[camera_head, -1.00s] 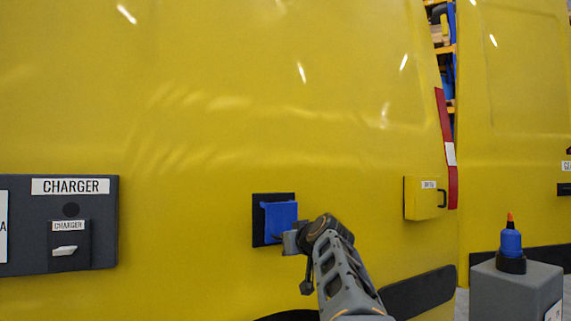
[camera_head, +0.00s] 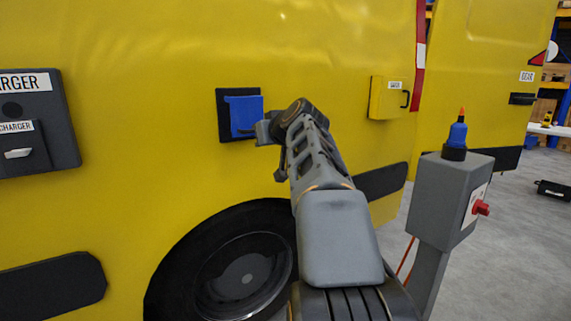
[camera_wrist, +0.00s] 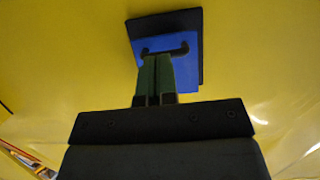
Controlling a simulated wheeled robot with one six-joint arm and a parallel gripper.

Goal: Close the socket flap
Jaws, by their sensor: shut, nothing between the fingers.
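The blue socket flap (camera_head: 245,114) sits on a black plate (camera_head: 224,98) on the yellow van side, left of my gripper in the head view. It appears to stand a little out from the plate. In the wrist view the blue flap (camera_wrist: 193,73) fills the middle top, with the black plate (camera_wrist: 165,24) behind it. My gripper (camera_wrist: 157,65) is shut and empty, its fingertips at the dark handle on the flap (camera_wrist: 184,49). I cannot tell whether they touch. In the head view my gripper (camera_head: 262,130) hides the flap's lower right corner.
A dark charger box (camera_head: 55,110) is on the van to the left, and a small yellow box (camera_head: 385,97) with a handle to the right. A grey pedestal (camera_head: 440,190) bears a blue bottle (camera_head: 457,135) and a red knob (camera_head: 481,208). The wheel (camera_head: 225,265) is below.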

